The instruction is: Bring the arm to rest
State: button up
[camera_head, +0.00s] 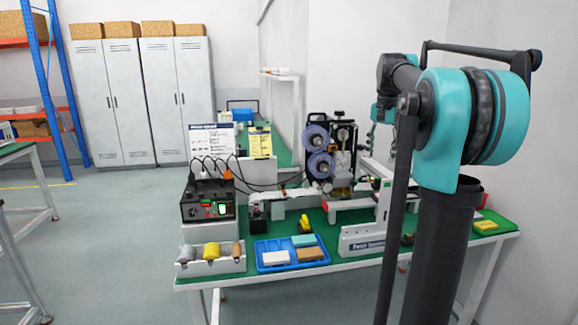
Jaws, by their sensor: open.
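My arm (468,120), teal and dark grey, rises at the right of the head view and folds back over the workbench. My gripper (383,138) is partly seen behind the arm links. It hangs below a teal wrist part, above the right half of the bench. It is open, with nothing seen between its fingers. The arm's nearer links hide part of it.
The green-topped workbench (340,262) holds a blue tray (262,262), a black control box (207,206), a machine with purple reels (318,150) and a white bin (213,266). Lockers (140,100) stand at the back. Floor at left of the bench is clear.

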jog(key=s+a+f+n+t, duration=0.1)
jog(key=s+a+f+n, duration=0.2)
jog(key=s+f, duration=0.6)
jog(key=s+a+f+n+t, duration=0.1)
jog(key=s+a+f, duration=0.3)
jog(key=s+f, duration=0.5)
jog(key=s+a+f+n+t, duration=0.1)
jog(key=s+a+f+n, duration=0.2)
jog(key=s+f, duration=0.6)
notch_tip(320, 180, down, 8)
jog(key=shift+s+a+f+n, duration=0.15)
jog(key=shift+s+n, duration=0.25)
jog(key=shift+n, duration=0.4)
jog(key=shift+c, duration=0.3)
